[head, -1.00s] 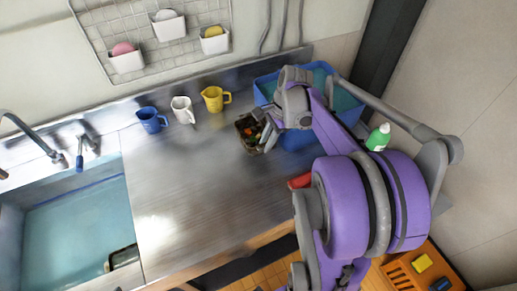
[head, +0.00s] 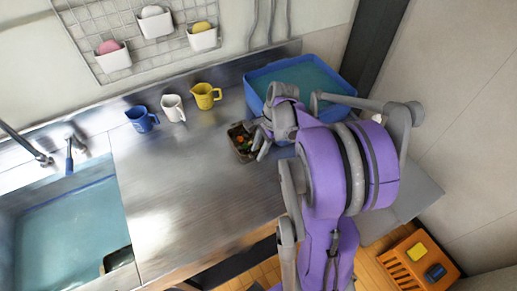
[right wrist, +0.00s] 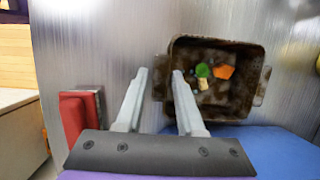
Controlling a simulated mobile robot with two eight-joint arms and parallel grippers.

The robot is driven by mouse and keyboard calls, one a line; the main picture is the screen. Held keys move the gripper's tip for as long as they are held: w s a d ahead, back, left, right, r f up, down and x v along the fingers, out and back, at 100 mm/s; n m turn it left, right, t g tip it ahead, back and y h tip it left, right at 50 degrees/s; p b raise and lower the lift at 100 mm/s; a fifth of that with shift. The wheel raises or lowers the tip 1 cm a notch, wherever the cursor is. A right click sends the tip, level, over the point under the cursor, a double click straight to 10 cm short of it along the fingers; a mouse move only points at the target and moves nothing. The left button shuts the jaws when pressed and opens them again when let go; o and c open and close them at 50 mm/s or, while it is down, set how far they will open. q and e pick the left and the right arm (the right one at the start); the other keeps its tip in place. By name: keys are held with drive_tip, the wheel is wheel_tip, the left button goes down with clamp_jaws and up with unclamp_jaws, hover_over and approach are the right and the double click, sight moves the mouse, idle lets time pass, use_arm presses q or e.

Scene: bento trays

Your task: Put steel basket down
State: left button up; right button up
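The steel basket (head: 240,143), dark and brown-stained with small green, orange and pale food pieces inside, sits on the steel counter, left of the blue tub. In the right wrist view the basket (right wrist: 262,100) has small handles on its sides. My right gripper (right wrist: 158,72) is open at its left side. Its fingers are well apart, with the near handle seemingly between them and one finger overlapping the wall. In the head view the right gripper (head: 260,147) is at the basket's right edge. My left gripper is not in view.
A blue tub (head: 347,85) of water stands beside my arm. A red block (right wrist: 75,118) lies near the gripper. Blue, white and yellow jugs (head: 205,97) stand at the back. A sink (head: 70,220) with another dark basket (head: 117,259) is left. The middle counter (head: 190,185) is clear.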

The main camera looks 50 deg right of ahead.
drive_tip(key=shift+o, duration=1)
drive_tip(key=shift+r, duration=0.2)
drive_tip(key=v, duration=1.2)
drive_tip(key=s+a+f+n+t+h, duration=0.1)
drive_tip(key=s+a+f+n+t, duration=0.1)
drive_tip(key=a+n, duration=0.8)
drive_tip(key=s+a+f+n+t+h, duration=0.2)
drive_tip(key=s+a+f+n, duration=0.1)
drive_tip(key=a+n, duration=0.8)
drive_tip(key=a+f, duration=0.1)
drive_tip(key=a, duration=0.1)
drive_tip(key=shift+a+f+p, duration=0.25)
drive_tip(key=shift+a+p, duration=0.15)
drive_tip(key=shift+o, duration=0.6)
